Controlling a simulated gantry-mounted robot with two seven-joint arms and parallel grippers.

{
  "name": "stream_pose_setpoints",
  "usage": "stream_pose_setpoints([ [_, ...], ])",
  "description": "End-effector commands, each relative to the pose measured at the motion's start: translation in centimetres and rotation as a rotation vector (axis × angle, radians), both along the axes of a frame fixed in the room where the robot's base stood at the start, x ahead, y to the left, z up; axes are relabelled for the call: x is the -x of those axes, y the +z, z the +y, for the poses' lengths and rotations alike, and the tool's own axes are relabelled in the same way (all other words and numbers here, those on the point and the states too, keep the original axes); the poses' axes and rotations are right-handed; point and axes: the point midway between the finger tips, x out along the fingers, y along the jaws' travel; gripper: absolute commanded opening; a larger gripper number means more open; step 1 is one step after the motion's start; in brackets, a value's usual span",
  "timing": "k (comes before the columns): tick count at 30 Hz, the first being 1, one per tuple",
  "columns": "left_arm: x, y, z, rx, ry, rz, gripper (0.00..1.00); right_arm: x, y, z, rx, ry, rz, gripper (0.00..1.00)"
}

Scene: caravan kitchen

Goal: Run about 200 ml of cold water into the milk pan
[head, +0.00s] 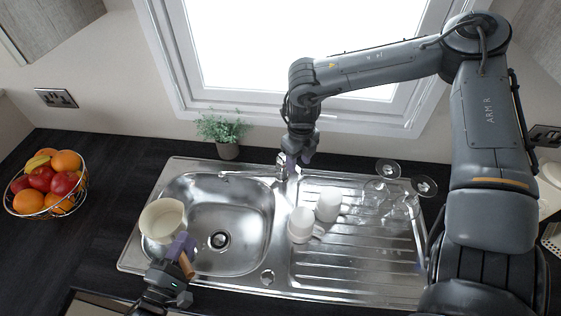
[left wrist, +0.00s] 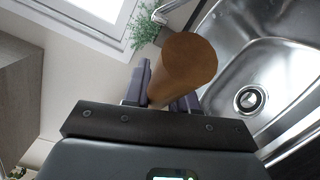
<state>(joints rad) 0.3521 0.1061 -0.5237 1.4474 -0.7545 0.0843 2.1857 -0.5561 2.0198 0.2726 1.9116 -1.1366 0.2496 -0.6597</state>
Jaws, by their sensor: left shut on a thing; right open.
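The milk pan (head: 163,221) is cream with a wooden handle and is held over the left side of the sink bowl (head: 232,210). My left gripper (head: 181,250) is shut on its handle; the wooden handle end (left wrist: 188,68) fills the middle of the left wrist view. The pan's inside shows only partly, and I cannot tell whether it holds water. The tap (head: 283,165) stands behind the sink, its spout (head: 235,176) pointing left over the bowl. I see no water stream. My right gripper (head: 290,166) is open at the tap, fingers pointing down; I cannot tell whether it touches it.
White mugs (head: 301,224) and upturned wine glasses (head: 388,170) stand on the drainer (head: 345,250) at the right. A potted plant (head: 227,150) stands behind the sink. A fruit basket (head: 47,184) is at the far left, with clear dark worktop (head: 108,180) beside it.

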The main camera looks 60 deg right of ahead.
Motion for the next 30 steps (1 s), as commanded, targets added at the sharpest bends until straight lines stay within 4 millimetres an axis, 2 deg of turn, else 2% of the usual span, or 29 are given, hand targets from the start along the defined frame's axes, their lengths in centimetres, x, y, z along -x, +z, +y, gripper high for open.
stream_pose_setpoints([
  [6, 0.0, 0.5, 0.0, 0.001, 0.0, -0.003, 0.0, 0.0, -1.7, 0.0, 0.001, -0.001, 0.001, 0.48],
  [18, 0.0, 0.5, 0.0, 0.001, 0.0, -0.003, 0.0, 0.0, -2.1, 0.0, 0.0, -0.001, -0.001, 0.48],
  [20, 0.0, 0.5, 0.0, 0.001, 0.0, -0.003, 0.0, 0.0, -2.1, 0.0, 0.0, -0.001, -0.001, 0.4],
  [27, 0.0, 0.5, 0.0, 0.001, 0.0, -0.003, 0.0, 0.0, -2.1, 0.0, 0.0, -0.001, -0.001, 0.03],
  [28, 0.0, 0.5, 0.0, 0.001, 0.0, -0.003, 0.0, 0.0, -2.1, 0.0, 0.0, 0.0, -0.001, 0.0],
  [30, 0.0, 0.5, 0.0, 0.001, 0.0, -0.003, 0.0, 0.0, -2.1, 0.0, 0.0, 0.0, -0.001, 0.0],
])
